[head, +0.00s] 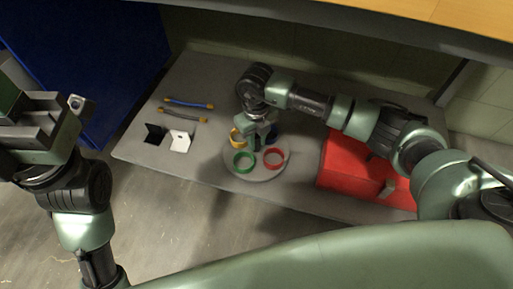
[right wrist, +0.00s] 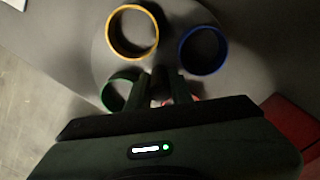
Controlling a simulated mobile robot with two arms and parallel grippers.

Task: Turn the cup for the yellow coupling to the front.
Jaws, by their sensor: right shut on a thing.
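A round grey turntable (head: 262,178) on the bench carries coloured ring-shaped cups. The yellow cup (head: 235,138) is at its left rear, the green cup (head: 243,168) at the front left and the red cup (head: 275,166) at the front right. The blue cup (right wrist: 203,50) shows in the right wrist view beside the yellow cup (right wrist: 132,32); in the head view my gripper partly hides it.
A red box (head: 345,168) stands right of the turntable. A blue cable (head: 187,103) and a grey cable (head: 182,116) with yellow ends lie at the left rear. A black-and-white holder (head: 180,141) is in front of them. A blue panel (head: 85,60) borders the left.

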